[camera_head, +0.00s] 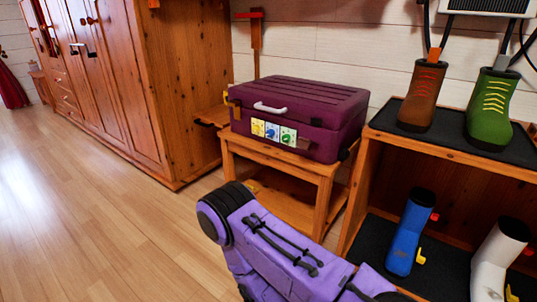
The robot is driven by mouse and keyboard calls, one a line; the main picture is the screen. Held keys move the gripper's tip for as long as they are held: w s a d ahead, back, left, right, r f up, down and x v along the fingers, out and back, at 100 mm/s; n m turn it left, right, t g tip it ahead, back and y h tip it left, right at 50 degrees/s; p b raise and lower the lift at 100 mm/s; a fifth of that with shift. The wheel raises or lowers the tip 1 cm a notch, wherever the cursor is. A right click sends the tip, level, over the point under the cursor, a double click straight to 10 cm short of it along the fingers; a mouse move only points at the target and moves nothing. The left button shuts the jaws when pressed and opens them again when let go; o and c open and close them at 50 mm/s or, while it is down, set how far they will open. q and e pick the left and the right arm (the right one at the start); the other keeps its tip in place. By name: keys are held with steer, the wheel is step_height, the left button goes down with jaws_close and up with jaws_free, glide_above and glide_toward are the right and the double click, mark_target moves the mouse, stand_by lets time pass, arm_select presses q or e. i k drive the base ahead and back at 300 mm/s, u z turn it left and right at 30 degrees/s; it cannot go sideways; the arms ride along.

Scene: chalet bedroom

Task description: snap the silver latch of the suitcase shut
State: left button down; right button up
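The purple suitcase (325,138) stands on a low wooden stand, with its ribbed lid down. A pale silver-white bar (270,108) sits on the upper front; I cannot tell whether it is a handle or the latch. A small yellow fitting (235,108) is at the front left corner, and a brown piece is low on the front right. No part is clearly recognisable as a silver latch, so its state cannot be told. A purple arm of mine crosses the bottom foreground, in front of the stand and apart from the suitcase. Neither gripper shows.
The wooden stand (277,164) is between a tall wardrobe (185,80) and a shelf (362,195). A brown boot (421,95) and a green boot (489,110) stand on the shelf top; blue (409,235) and white (497,262) boots are below. Floor at left is clear.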

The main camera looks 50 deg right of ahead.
mark_target(302, 143)
steer(key=z, duration=0.2)
steer(key=i, duration=0.1)
steer(key=z, duration=2.15)
